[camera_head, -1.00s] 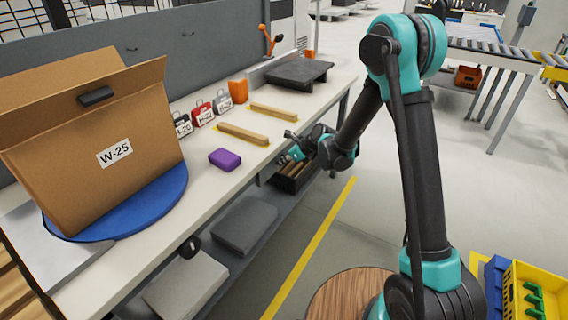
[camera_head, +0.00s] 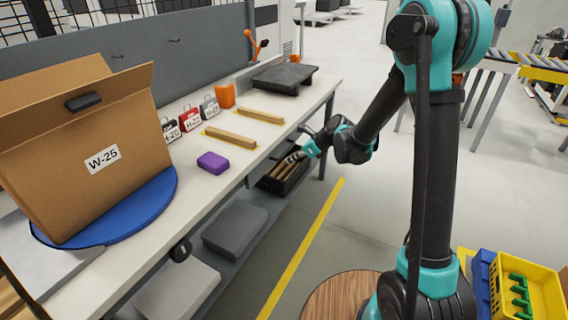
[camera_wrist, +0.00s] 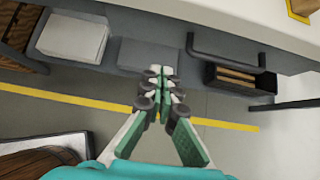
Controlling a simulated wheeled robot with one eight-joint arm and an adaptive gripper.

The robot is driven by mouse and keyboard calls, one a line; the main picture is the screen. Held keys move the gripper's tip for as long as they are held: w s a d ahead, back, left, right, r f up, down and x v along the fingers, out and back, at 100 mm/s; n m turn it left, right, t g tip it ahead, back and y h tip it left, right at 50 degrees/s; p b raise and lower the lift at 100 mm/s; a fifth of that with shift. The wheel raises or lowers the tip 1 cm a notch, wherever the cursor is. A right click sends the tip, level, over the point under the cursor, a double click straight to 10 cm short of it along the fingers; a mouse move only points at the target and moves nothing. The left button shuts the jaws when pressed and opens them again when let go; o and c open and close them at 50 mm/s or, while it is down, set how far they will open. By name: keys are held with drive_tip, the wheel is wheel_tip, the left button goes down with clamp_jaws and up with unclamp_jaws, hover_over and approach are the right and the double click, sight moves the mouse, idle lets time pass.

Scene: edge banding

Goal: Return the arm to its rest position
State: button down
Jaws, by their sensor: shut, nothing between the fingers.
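My teal and black arm (camera_head: 435,160) stands on the right side of the head view, with its forearm reaching left and down toward the workbench. My gripper (camera_head: 299,151) is beside the bench's front edge, over the dark bin of wooden strips (camera_head: 284,174) below. In the wrist view my gripper (camera_wrist: 160,72) is shut, its fingertips together with nothing between them. The wrist camera looks down at the floor and the shelf under the bench.
The bench (camera_head: 235,160) holds a cardboard box (camera_head: 85,150) on a blue turntable (camera_head: 150,205), a purple block (camera_head: 212,162) and two wooden strips. A yellow crate (camera_head: 540,292) stands at lower right. The floor (camera_head: 350,235) before the bench is clear.

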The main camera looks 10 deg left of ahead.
drive_tip(key=s+d+n+h, duration=0.4)
drive_tip(key=s+d+n, duration=0.6)
drive_tip(key=d, duration=0.6)
drive_tip(key=s+d+n+t+h, duration=0.1)
drive_tip(key=s+d+n+h, duration=0.3)
drive_tip(key=s+d+n, duration=0.7)
drive_tip(key=s+d, duration=0.4)
drive_tip(key=d, duration=0.2)
drive_tip(key=shift+f+n+h, duration=0.15)
drive_tip(key=shift+n+h, duration=0.15)
